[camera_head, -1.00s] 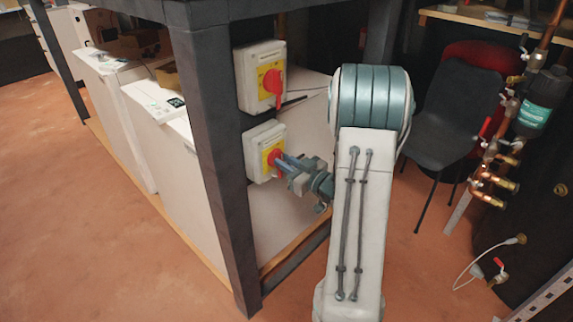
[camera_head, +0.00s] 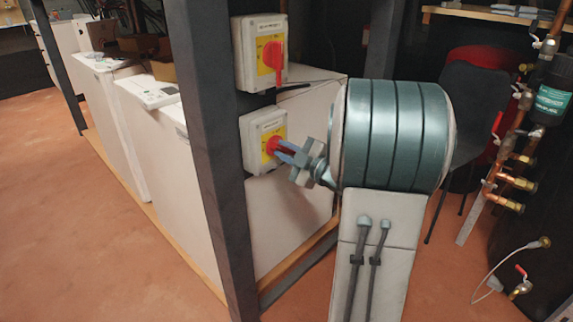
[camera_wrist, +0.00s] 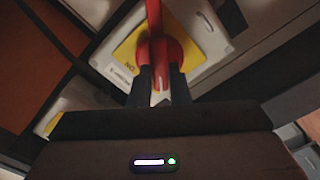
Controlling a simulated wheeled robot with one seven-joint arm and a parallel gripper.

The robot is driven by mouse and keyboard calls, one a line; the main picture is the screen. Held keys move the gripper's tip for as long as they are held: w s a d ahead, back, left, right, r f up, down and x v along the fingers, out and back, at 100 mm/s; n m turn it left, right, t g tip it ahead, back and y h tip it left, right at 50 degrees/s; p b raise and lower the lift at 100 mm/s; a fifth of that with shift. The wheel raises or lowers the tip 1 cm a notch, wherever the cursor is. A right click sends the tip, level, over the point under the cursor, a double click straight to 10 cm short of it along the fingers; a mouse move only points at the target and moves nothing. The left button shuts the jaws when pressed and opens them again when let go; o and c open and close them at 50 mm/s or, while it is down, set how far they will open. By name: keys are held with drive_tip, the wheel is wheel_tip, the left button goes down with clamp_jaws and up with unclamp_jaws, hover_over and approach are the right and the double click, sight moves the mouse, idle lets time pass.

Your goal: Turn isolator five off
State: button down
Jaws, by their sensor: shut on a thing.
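In the wrist view the red handle (camera_wrist: 155,45) stands between my two dark fingers (camera_wrist: 162,82), over the yellow plate (camera_wrist: 127,53) with an "ON" mark. The isolators' numbers are too small to read, and the fingers partly hide the lower handle.
The dark post (camera_head: 205,160) stands close left of the isolators. White appliances (camera_head: 150,130) line up behind it. A dark chair (camera_head: 468,110) and copper pipes with valves (camera_head: 515,150) are at the right. The floor at the left is clear.

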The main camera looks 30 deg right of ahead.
drive_tip(key=n+b, duration=0.1)
drive_tip(key=n, duration=0.1)
drive_tip(key=n+b, duration=0.1)
drive_tip(key=b, duration=0.1)
drive_tip(key=shift+f+n, duration=0.3)
drive_tip(key=shift+n, duration=0.1)
drive_tip(key=shift+n+b, duration=0.35)
drive_tip(key=shift+n, duration=1.35)
drive_tip(key=c, duration=1.4)
unclamp_jaws()
drive_tip(key=shift+o, duration=0.2)
drive_tip(key=shift+r, duration=0.1)
drive_tip(key=p+v, duration=0.3)
drive_tip(key=v, duration=1.1)
drive_tip(key=shift+w+a, duration=0.1)
